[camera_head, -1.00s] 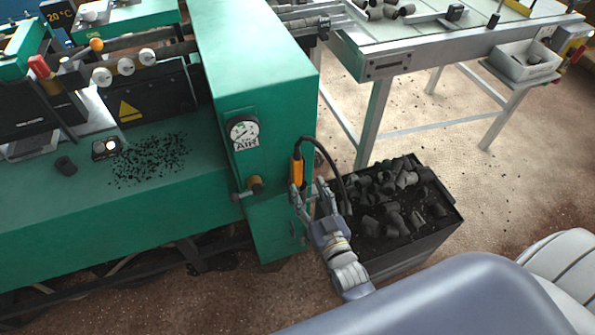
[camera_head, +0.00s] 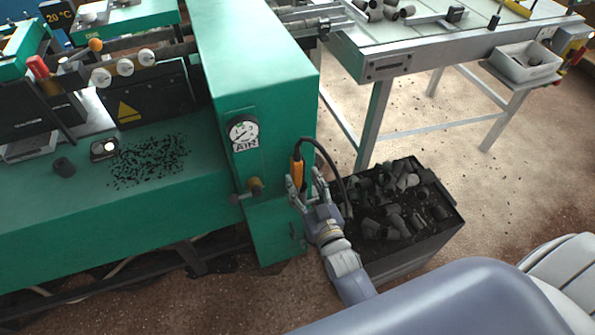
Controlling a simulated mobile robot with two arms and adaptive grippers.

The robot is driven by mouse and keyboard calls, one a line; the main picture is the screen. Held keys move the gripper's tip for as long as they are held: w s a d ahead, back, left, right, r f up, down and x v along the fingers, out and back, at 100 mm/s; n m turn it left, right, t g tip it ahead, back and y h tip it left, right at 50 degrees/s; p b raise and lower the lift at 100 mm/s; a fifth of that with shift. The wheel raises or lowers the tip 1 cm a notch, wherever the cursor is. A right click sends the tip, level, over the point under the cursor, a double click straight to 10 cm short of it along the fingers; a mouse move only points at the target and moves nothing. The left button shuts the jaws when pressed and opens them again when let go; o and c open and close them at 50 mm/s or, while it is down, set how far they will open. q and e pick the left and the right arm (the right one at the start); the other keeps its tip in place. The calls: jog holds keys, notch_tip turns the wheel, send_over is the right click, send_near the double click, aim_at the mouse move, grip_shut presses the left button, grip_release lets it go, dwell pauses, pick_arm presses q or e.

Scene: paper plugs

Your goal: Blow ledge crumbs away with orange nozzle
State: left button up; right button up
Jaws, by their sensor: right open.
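The orange nozzle (camera_head: 297,172) hangs upright on the right side of the green machine column, with a black hose (camera_head: 335,165) looping from its top. My right gripper (camera_head: 303,184) is open at the nozzle's lower part, with its fingers on either side of it in the picture; I cannot tell whether they touch it. The black crumbs (camera_head: 150,162) lie scattered on the green ledge (camera_head: 100,210) at the left. My left gripper is not in view.
An AIR gauge (camera_head: 243,133) and a brass valve (camera_head: 255,187) sit on the green column (camera_head: 270,80). A black bin (camera_head: 405,255) of dark plugs stands right of my gripper.

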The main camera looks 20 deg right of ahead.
jog(key=shift+w, duration=1.25)
jog(key=c, duration=1.1)
jog(key=shift+c, duration=0.2)
jog(key=shift+r, duration=0.1)
notch_tip(320, 180, up, 10)
jog(key=p, duration=0.9)
jog(key=shift+s, duration=0.1)
